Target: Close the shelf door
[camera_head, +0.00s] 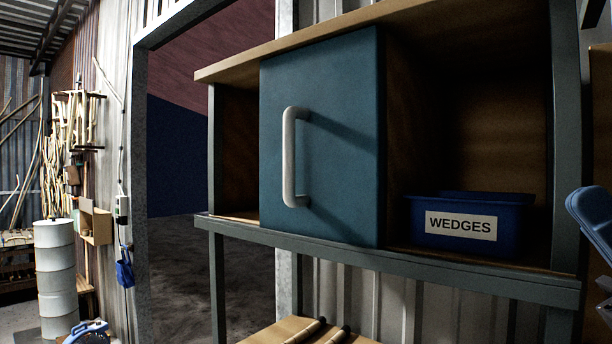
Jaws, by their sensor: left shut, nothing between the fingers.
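The shelf door (345,150) is a flat teal panel with a white upright bar handle (289,157). It covers the middle of the wooden shelf cabinet (447,22). A narrow gap is open to its left and a wide dark opening to its right. My left gripper (92,330) is low at the bottom left, partly cut off, shut and empty, well away from the handle. At the right edge a blue part of my right arm shows, with a dark end (605,287) cut off by the frame; its fingers cannot be made out.
A blue bin labelled WEDGES (468,222) sits inside the right opening. A grey metal frame edge (400,262) runs below the door. A wooden surface (290,332) with dark-tipped rods lies below. A pale drum (56,275) and rattan poles stand at the far left.

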